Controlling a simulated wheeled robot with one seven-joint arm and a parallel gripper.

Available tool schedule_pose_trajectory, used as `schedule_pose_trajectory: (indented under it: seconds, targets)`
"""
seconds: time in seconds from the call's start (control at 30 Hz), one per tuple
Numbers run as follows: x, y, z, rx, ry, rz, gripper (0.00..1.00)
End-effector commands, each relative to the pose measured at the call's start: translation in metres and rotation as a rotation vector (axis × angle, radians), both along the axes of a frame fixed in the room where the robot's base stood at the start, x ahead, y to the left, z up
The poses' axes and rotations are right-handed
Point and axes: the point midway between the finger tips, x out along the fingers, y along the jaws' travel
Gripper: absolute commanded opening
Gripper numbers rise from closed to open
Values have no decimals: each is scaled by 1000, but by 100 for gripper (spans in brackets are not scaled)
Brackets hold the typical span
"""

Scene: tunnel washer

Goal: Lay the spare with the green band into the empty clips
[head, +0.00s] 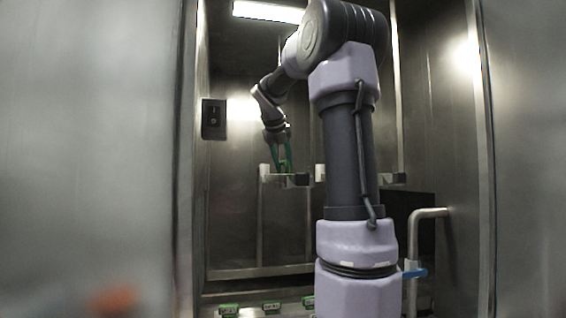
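My gripper (282,163) has green fingers and points down at the back of the washer, beside a small ledge with pale blocks (264,171). A gap shows between the fingers higher up, but their tips are too small and dark to tell whether they hold anything. A dark piece (298,179) lies right at the tips; I cannot tell what it is. Another pale block (320,173) is further right, partly behind my arm. I cannot make out a spare with a green band or which clips are empty.
Small green-topped pieces (271,307) line the bottom edge. A bent pipe (413,250) with a blue lever (415,273) stands at the right. A dark switch box (213,119) is on the left wall. Steel walls flank the opening; my arm hides its middle.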

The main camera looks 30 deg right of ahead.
Motion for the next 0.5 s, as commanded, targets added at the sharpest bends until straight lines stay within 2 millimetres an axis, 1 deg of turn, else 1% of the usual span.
schedule_pose_trajectory:
  seconds: [0.33,0.43,0.5]
  targets:
    - [0,1,0,1,2,-1,55]
    - [-3,4,6,1,0,0,55]
    - [-7,8,15,0,-1,0,55]
